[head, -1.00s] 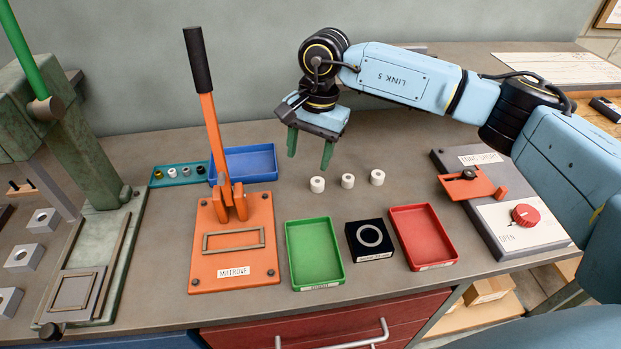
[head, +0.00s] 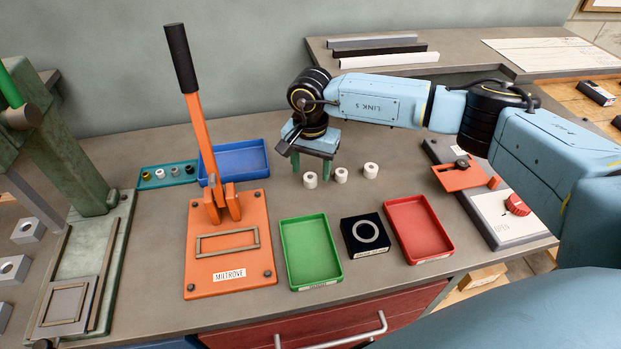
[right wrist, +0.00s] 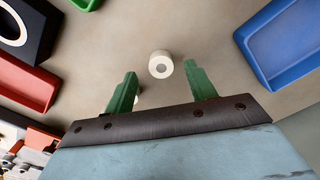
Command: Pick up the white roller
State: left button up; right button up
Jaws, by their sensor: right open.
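Three white rollers stand in a row on the bench in the head view: a left one (head: 310,180), a middle one (head: 341,175) and a right one (head: 370,169). My right gripper (head: 310,170) is open and empty, its green fingers pointing down just behind the left roller. In the right wrist view, one white roller (right wrist: 161,65) shows in the gap between the fingertips (right wrist: 160,76), with no visible contact. Another pale roller is mostly hidden behind the left finger there. My left gripper is not in view.
A blue tray (head: 262,158) and a teal holder with several small pieces (head: 147,184) lie left of the rollers. The orange lever press (head: 259,273), green tray (head: 287,235), black ring block (head: 348,238) and red tray (head: 447,257) stand in front. A control box (head: 493,207) is at right.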

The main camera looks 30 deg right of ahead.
notch_tip(320, 180, down, 2)
jog(key=shift+w+f, duration=0.1)
jog(key=shift+f, duration=0.15)
jog(key=shift+r, duration=0.1)
jog(key=c, duration=1)
